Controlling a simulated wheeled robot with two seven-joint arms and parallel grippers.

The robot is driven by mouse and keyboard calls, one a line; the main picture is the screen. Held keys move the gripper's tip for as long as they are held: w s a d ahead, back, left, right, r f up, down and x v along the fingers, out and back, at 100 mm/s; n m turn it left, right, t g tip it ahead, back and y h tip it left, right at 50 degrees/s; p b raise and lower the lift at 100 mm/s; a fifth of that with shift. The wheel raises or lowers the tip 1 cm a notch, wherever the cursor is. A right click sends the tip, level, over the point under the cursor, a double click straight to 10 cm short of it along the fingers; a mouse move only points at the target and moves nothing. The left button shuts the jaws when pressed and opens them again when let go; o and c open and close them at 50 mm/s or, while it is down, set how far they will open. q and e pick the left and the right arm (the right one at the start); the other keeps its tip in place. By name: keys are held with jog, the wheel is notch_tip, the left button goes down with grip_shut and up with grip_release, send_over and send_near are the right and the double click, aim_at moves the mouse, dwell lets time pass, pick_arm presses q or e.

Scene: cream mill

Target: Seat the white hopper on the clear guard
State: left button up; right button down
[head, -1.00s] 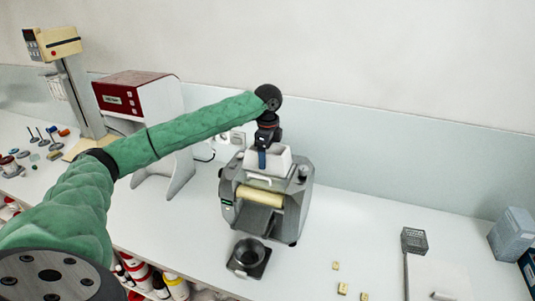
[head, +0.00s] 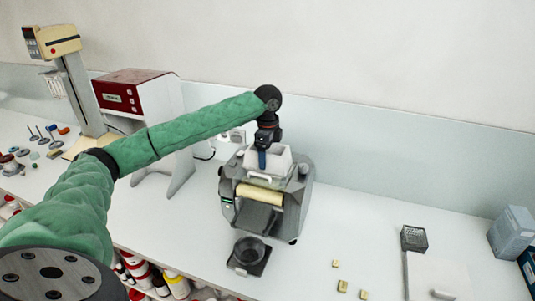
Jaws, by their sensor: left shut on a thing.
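The white hopper (head: 280,164) is at the top of the grey mill (head: 303,187), above the cream-coloured roller (head: 260,192). My left gripper (head: 262,160) comes down from above and is shut on the hopper's near wall. The hopper looks about upright. The clear guard cannot be made out apart from the hopper and mill, so I cannot tell whether the hopper touches it. My right gripper is not in view.
A black bowl on a dark base (head: 249,253) stands in front of the mill. A red and white machine (head: 140,97) stands to the left. Small yellow blocks (head: 342,287) and a dark mesh box (head: 414,238) lie to the right, with clear bench between.

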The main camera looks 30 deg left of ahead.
pick_arm(q)
jog(key=shift+f, duration=0.2)
dwell(0.7)
jog(key=o, duration=1.1)
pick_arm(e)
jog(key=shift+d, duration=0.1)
pick_arm(q)
jog(key=shift+r, duration=0.1)
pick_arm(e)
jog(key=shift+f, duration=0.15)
pick_arm(q)
jog(key=shift+r+b, duration=0.3)
jog(key=shift+b, duration=0.15)
notch_tip(320, 180, up, 6)
jog(key=b, duration=0.2)
jog(key=shift+f+b, duration=0.15)
jog(key=shift+b, duration=0.2)
jog(key=shift+r, duration=0.65)
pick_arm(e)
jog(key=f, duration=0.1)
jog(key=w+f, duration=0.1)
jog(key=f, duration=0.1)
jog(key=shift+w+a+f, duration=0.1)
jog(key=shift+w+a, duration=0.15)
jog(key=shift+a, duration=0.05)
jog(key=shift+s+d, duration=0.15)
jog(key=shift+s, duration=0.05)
